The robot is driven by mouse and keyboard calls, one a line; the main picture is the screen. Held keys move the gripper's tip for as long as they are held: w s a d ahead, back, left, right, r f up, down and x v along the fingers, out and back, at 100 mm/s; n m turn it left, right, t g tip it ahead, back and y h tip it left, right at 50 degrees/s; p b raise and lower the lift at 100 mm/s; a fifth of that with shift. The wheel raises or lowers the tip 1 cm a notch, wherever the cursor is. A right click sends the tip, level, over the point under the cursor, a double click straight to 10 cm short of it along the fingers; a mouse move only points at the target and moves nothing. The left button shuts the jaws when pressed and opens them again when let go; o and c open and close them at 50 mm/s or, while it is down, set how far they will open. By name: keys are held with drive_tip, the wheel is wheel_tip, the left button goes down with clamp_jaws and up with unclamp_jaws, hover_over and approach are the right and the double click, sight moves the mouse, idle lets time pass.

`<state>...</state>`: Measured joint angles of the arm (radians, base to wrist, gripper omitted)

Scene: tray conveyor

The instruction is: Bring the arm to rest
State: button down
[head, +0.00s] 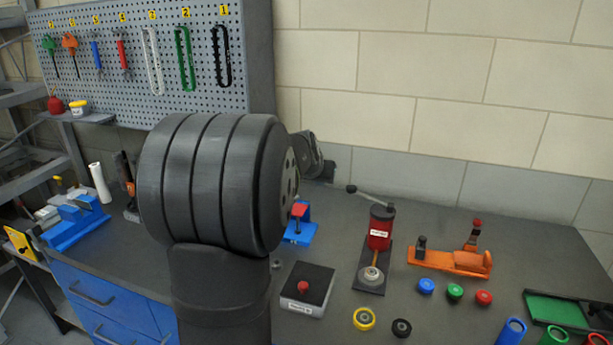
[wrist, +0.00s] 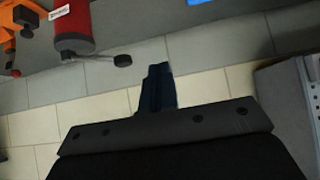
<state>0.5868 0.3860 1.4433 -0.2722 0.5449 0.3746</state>
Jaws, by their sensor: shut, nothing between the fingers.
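My gripper (wrist: 157,72) shows in the wrist view as two dark fingers pressed together, with nothing between them. It points toward the bench, which lies along the top of that picture, with the tiled wall behind it. In the head view my own arm's large dark joint fills the middle left and hides part of the bench. I cannot make out my fingers in that view. Nothing is seen touching the fingertips.
A red press (head: 380,228) also shows in the wrist view (wrist: 73,28). An orange fixture (head: 450,260), a black-topped box (head: 303,289) and a blue clamp (head: 300,222) stand on the bench. A tool pegboard (head: 150,95) hangs at left. Several coloured caps lie at front right.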

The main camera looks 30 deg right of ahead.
drive_tip(key=w+d+f, duration=0.1)
drive_tip(key=d+f, duration=0.7)
drive_tip(key=f, duration=0.2)
drive_tip(key=shift+d, duration=0.35)
drive_tip(key=shift+w+r, duration=0.1)
